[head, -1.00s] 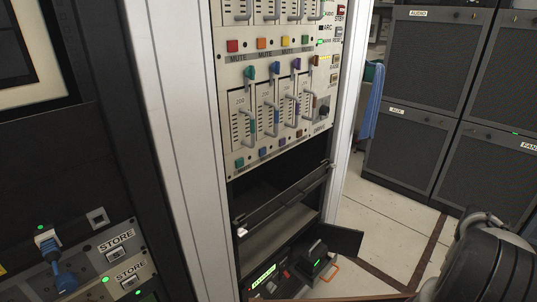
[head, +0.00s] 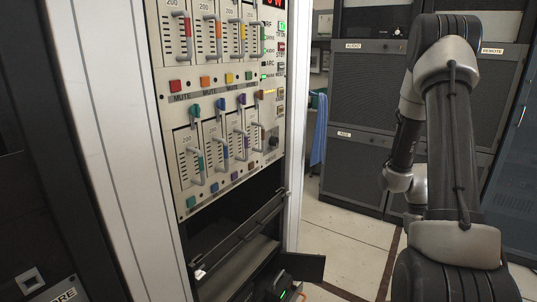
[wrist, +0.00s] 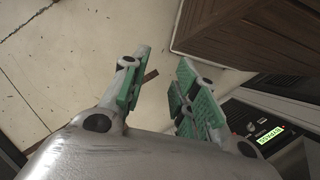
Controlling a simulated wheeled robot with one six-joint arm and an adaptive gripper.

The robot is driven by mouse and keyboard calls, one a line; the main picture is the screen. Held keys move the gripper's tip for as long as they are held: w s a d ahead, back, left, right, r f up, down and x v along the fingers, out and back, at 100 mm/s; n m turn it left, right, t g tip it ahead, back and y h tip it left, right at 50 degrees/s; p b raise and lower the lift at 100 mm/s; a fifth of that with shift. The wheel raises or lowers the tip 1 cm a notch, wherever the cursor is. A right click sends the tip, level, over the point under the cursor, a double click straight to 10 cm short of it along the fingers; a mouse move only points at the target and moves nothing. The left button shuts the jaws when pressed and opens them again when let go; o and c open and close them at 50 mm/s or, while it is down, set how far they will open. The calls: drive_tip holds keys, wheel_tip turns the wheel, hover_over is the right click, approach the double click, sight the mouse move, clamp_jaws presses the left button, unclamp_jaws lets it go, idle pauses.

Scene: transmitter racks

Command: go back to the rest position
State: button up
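My gripper (wrist: 158,90) shows in the wrist view with its two green-padded fingers spread apart and nothing between them. It hangs over the pale floor. In the head view my arm rises at the right and folds back down; my gripper cannot be made out there. The transmitter rack (head: 218,115) stands at the centre left of the head view, with rows of colored sliders and mute buttons. Below them is an open dark bay (head: 232,228).
A dark flap (head: 302,267) stands out from the rack's lower right. In the wrist view a unit with a lit green display (wrist: 268,135) lies at the right. Dark cabinets (head: 365,125) stand behind my arm. A blue cloth (head: 319,130) hangs beside the rack. Floor (head: 345,235) between is clear.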

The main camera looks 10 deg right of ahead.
drive_tip(key=s+a+r+t, duration=0.2)
drive_tip(key=a+r, duration=0.4)
drive_tip(key=r, duration=0.4)
drive_tip(key=s+a+r+t, duration=0.1)
drive_tip(key=a+r+t, duration=0.3)
drive_tip(key=a+r, duration=0.3)
drive_tip(key=s+a+r+t, duration=0.2)
drive_tip(key=a+r, duration=0.4)
drive_tip(key=r, duration=0.8)
drive_tip(key=shift+s+a+r+t, duration=0.35)
drive_tip(key=shift+t, duration=0.15)
